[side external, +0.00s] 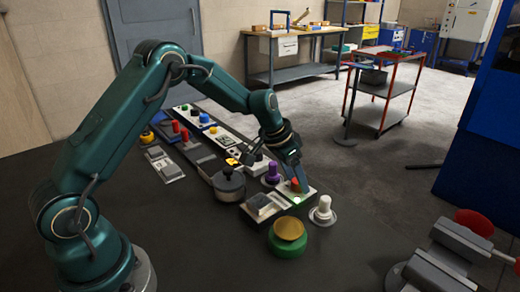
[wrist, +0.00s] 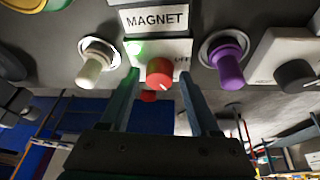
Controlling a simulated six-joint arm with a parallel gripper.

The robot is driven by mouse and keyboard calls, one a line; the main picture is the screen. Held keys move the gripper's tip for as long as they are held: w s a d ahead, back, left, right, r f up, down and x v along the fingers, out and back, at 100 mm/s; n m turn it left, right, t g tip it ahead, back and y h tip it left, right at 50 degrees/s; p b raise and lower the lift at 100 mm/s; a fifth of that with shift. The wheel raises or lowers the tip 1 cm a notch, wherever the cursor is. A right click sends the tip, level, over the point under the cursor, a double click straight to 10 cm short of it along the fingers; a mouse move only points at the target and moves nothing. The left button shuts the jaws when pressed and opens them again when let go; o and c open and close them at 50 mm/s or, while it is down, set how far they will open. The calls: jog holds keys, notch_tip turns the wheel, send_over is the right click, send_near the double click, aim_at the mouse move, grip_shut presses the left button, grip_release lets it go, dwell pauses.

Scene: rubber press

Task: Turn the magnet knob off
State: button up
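The red magnet knob (wrist: 159,71) sits on a white panel under a plate reading "MAGNET" (wrist: 155,19). A small white mark shows near the knob's lower right edge, and lettering that looks like "OFF" stands to its right. A green light (wrist: 134,47) glows at the panel's left. My gripper (wrist: 159,77) is open, one finger on each side of the knob, with visible gaps to it. In the side view my gripper (side external: 294,176) points down at the panel, and the red knob (side external: 296,185) shows partly between the fingers.
A white knob (wrist: 93,65) stands left of the panel and a purple knob (wrist: 228,65) right of it, both close to my fingers. A dark knob (wrist: 296,75) is farther right. In the side view a green button with a gold top (side external: 289,230) stands in front.

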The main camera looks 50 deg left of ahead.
grip_shut()
jog(key=shift+n, duration=0.3)
jog(key=n+y, duration=0.1)
jog(key=n, duration=0.3)
jog(key=shift+d+y, duration=0.2)
jog(key=shift+y, duration=0.2)
jog(key=n+y, duration=0.1)
jog(key=n, duration=0.3)
jog(key=shift+d+n+y, duration=0.15)
jog(key=shift+n+y, duration=0.25)
jog(key=n, duration=0.2)
jog(key=n+g+y, duration=0.1)
jog(key=n, duration=0.1)
jog(key=shift+w+d+n, duration=0.1)
jog(key=shift+d+n, duration=0.05)
jog(key=shift+n, duration=0.15)
jog(key=shift+n+g+y, duration=0.5)
jog(key=shift+n+g, duration=0.4)
jog(key=shift+n, duration=1)
jog(key=shift+o, duration=1.7)
grip_release()
